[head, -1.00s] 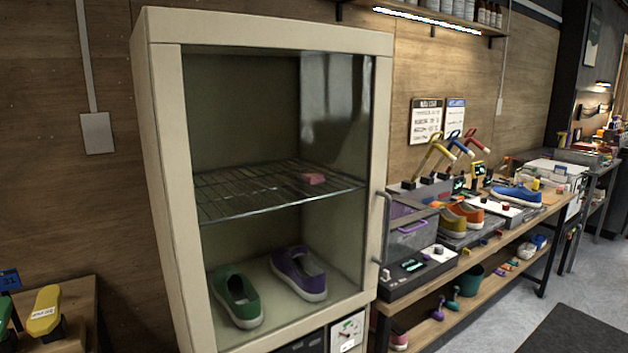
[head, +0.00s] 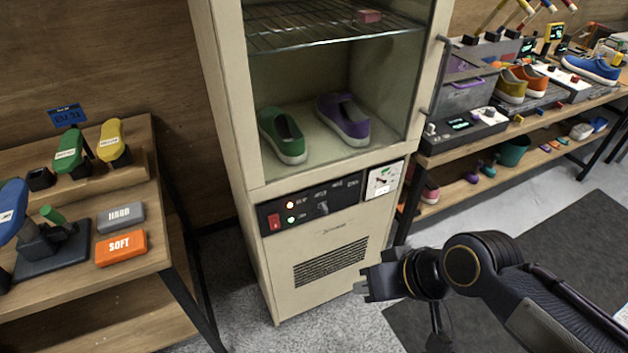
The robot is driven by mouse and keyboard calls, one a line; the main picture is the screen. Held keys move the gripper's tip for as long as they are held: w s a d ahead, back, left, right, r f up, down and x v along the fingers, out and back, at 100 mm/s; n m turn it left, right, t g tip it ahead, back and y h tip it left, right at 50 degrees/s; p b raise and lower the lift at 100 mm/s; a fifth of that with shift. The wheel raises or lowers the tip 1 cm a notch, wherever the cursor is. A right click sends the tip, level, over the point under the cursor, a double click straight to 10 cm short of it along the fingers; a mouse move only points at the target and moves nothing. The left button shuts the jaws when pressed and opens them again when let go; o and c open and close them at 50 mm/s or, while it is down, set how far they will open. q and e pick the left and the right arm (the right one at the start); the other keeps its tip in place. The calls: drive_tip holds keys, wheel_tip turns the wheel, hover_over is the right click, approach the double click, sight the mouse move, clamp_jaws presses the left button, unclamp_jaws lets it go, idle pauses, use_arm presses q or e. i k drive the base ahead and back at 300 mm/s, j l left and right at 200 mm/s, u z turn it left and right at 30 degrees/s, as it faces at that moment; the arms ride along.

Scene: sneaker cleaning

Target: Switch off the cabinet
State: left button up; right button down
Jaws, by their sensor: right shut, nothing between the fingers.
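The cream cabinet (head: 232,110) stands in the middle of the head view with its glass door shut. Its black control panel (head: 340,197) is below the door. A red rocker switch (head: 274,221) sits at the panel's left end. My right gripper (head: 364,285) is shut and empty, in front of the cabinet's lower right side, below and right of the switch. My left gripper is out of view.
Inside the cabinet are a green shoe (head: 283,135), a purple shoe (head: 344,119) and a pink block (head: 369,16) on the wire shelf. A wooden table (head: 120,277) with brushes stands left. A workbench (head: 450,155) with shoes runs along the right. A dark mat (head: 560,250) lies on the floor.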

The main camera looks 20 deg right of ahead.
sight(273, 220)
drive_tip(key=i+j+z, duration=0.15)
drive_tip(key=z, duration=0.2)
drive_tip(key=j+z, duration=0.4)
drive_tip(key=i+j+z, duration=0.1)
drive_tip(key=j+z, duration=0.25)
